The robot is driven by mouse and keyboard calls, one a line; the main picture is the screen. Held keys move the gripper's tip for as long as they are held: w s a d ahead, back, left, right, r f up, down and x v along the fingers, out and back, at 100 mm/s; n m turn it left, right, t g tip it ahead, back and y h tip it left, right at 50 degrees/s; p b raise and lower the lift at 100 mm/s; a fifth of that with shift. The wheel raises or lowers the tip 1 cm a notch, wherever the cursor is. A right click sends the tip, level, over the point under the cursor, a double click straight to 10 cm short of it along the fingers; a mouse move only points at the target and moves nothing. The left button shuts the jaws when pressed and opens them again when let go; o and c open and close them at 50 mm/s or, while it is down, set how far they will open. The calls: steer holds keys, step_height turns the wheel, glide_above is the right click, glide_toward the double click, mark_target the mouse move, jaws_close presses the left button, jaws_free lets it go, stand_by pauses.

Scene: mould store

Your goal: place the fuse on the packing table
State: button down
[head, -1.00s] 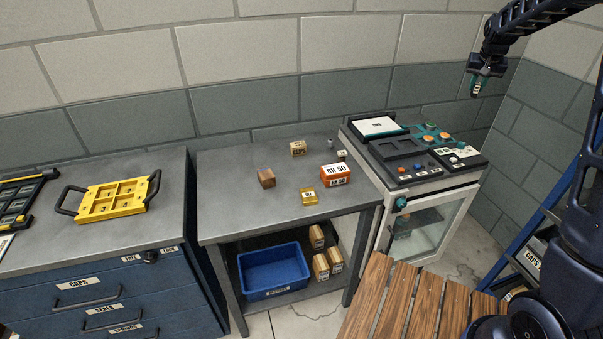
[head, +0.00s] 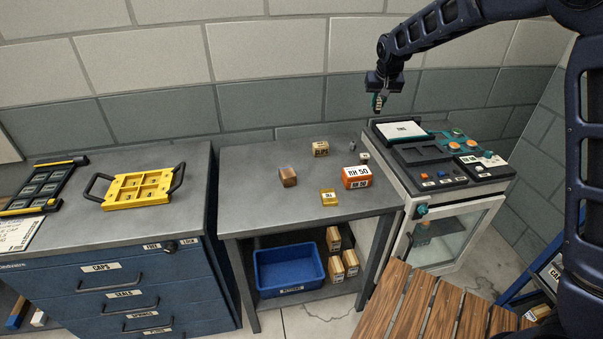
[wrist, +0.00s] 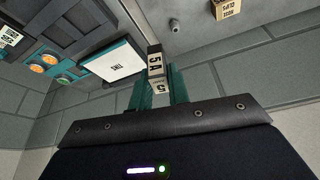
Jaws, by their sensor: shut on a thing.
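My gripper (head: 378,103) is shut on the fuse, a small dark and pale block marked 5A (wrist: 156,66), between its teal fingers. In the head view my gripper hangs in the air near the wall, by the back left corner of the machine; the fuse is too small there to make out clearly. The grey table in the middle, which I take as the packing table (head: 257,204), stands to the left of the machine. Its front and left top are bare.
On the table are a brown block (head: 288,177), a yellow box (head: 328,197), an orange RH 50 box (head: 356,178), a tan box (head: 320,149) and small pieces at the back right. The machine (head: 440,165) adjoins on the right. A blue bin (head: 289,267) sits below.

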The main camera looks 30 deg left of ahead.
steer(key=s+a+f+n, duration=0.2)
steer(key=s+a+f, duration=0.1)
steer(key=s+a, duration=1.1)
steer(key=shift+g+y, duration=0.3)
steer(key=shift+y, duration=0.1)
steer(key=f, duration=0.6)
steer(key=s+d+f, duration=0.1)
steer(key=f, duration=0.6)
steer(key=s+f, duration=0.1)
steer(key=f, duration=0.5)
steer(key=shift+d+f, duration=0.4)
steer(key=shift+f, duration=0.1)
steer(key=c, duration=1.3)
jaws_free()
steer(key=shift+c, duration=0.2)
steer(key=v, duration=1.2)
steer(key=shift+w, duration=0.15)
